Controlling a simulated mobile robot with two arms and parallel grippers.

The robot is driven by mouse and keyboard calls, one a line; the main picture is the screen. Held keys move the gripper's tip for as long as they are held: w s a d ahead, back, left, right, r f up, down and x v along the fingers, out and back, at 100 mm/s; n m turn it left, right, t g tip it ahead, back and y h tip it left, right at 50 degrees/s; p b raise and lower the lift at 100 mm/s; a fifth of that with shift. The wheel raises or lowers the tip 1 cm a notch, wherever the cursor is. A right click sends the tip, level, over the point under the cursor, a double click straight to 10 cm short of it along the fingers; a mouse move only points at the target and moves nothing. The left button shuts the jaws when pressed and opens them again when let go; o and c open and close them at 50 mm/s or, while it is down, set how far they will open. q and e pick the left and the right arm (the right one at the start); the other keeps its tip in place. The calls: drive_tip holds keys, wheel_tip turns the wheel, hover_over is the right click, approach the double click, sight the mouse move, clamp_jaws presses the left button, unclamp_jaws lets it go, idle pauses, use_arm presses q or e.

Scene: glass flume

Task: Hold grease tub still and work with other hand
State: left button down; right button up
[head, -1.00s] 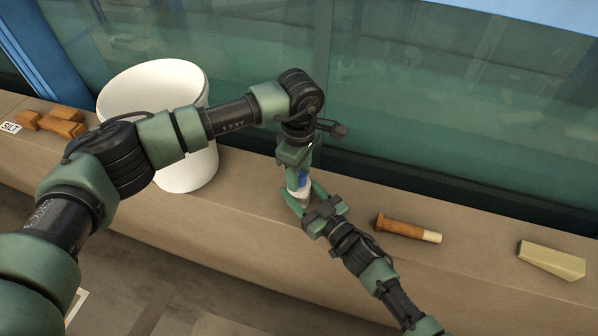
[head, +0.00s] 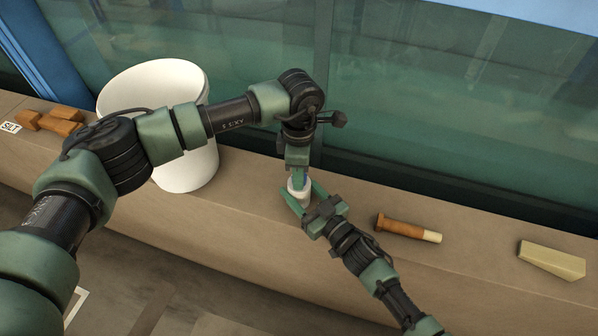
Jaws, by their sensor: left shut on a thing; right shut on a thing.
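The grease tub (head: 299,194) is a small white tub with a bit of blue at its top, standing upright on the brown ledge. My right gripper (head: 303,191) comes from the lower right, shut on the tub's white sides with a finger on either side. My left gripper (head: 299,178) points down from above and is shut on the tub's blue top. The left fingers hide most of that top.
A large white bucket (head: 182,165) stands to the left. Orange-brown blocks (head: 55,121) and a SILT label (head: 10,127) lie at far left. A brown-handled tool (head: 408,229) and a pale wedge (head: 552,260) lie to the right. Glass rises behind.

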use_arm(q)
drive_tip(key=n, duration=0.4)
drive_tip(key=shift+n, duration=0.3)
drive_tip(key=n, duration=0.5)
drive_tip(key=shift+n, duration=0.3)
drive_tip(key=n, duration=0.5)
drive_tip(key=shift+w+r, duration=0.1)
drive_tip(key=n, duration=0.5)
use_arm(e)
drive_tip(key=shift+s, duration=0.1)
use_arm(q)
drive_tip(key=n, duration=0.4)
drive_tip(key=shift+n, duration=0.3)
drive_tip(key=n, duration=0.9)
drive_tip(key=shift+n, duration=0.4)
drive_tip(key=n, duration=0.4)
drive_tip(key=shift+n, duration=0.3)
use_arm(e)
drive_tip(key=shift+f, duration=0.1)
